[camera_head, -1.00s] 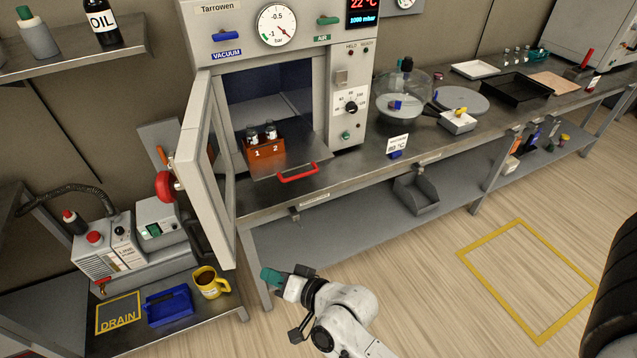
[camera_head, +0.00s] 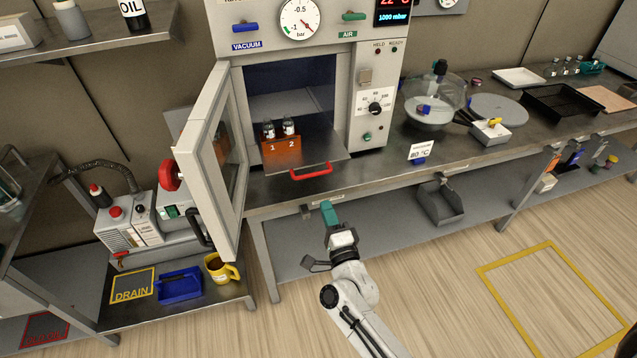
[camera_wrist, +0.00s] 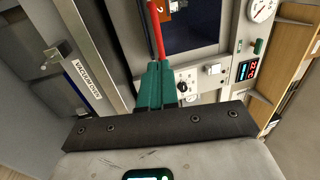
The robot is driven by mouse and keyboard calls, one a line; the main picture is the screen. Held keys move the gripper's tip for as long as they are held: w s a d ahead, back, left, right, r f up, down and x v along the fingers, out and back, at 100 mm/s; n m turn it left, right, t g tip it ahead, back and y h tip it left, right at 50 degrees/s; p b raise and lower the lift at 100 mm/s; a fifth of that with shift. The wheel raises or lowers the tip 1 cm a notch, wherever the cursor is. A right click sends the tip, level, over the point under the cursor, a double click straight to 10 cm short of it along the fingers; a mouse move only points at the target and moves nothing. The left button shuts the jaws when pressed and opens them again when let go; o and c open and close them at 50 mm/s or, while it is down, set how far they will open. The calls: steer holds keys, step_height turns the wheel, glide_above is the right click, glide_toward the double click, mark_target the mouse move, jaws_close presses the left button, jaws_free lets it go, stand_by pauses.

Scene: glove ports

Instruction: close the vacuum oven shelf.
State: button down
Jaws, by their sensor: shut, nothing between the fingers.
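The vacuum oven (camera_head: 232,40) stands on the bench with its door (camera_head: 215,160) swung open to the left. Its shelf (camera_head: 330,158) is pulled out through the opening. The shelf has a red handle (camera_head: 311,171) on its front edge and carries an orange rack (camera_head: 282,150) with two vials marked 1 and 2. My gripper (camera_head: 328,206) has teal fingers, is shut and empty, and is below and in front of the handle, near the bench's front edge. In the wrist view the shut fingers (camera_wrist: 155,80) point toward the red handle (camera_wrist: 156,30); I cannot tell whether they touch it.
The open door stands left of the shelf. A sign reading 80 °C (camera_head: 422,150) and a glass-domed vessel (camera_head: 436,95) stand on the bench to the right. A grey bin (camera_head: 440,203) hangs under the bench. A side table at left holds a pump (camera_head: 128,230) and a yellow mug (camera_head: 220,268).

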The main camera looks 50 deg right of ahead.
mark_target(301, 148)
steer(key=p+x, duration=0.1)
steer(key=x, duration=0.7)
steer(key=shift+w, duration=0.25)
steer(key=f+b+x, duration=0.1)
steer(key=b+x, duration=0.1)
steer(key=x, duration=0.3)
steer(key=f+b+x, duration=0.1)
steer(key=b+x, duration=0.2)
steer(key=x, duration=0.2)
steer(key=f+b+x, duration=0.1)
steer(key=b+x, duration=0.2)
steer(key=x, duration=0.2)
steer(key=shift+w+d+f, duration=0.1)
steer(key=shift+w+d, duration=0.05)
steer(key=shift+d, duration=0.15)
steer(key=shift+w+d+b, duration=0.4)
steer(key=shift+w+b, duration=0.2)
steer(key=shift+w, duration=0.05)
steer(key=shift+s, duration=0.1)
